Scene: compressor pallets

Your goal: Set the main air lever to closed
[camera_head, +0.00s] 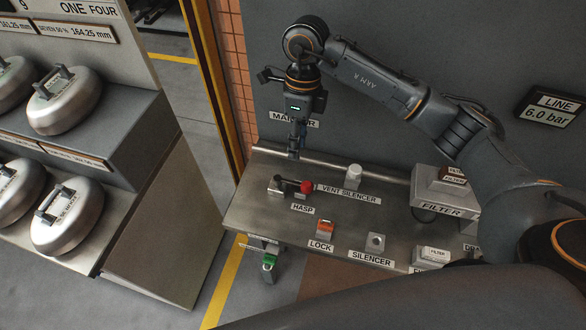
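A dark lever with a red ball knob (306,187) lies roughly level on the bench, just above the HASP label (302,208). I take it for the main air lever, as a partly covered label starting with "MA" (280,117) is on the wall behind it. My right gripper (295,152) points down above and behind the lever, apart from the knob in the picture. Its fingers show as a narrow dark shape, so I cannot tell whether they are open. Nothing is visibly held. My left gripper is not in view.
The metal bench (250,205) carries a vent silencer (354,174), a filter box (425,183), an orange lock (325,228) and a silencer fitting (376,241). A pipe (330,165) runs along its back. A gauge plate (550,106) reads 6.0 bar. Shelves with round metal weights (65,105) stand left.

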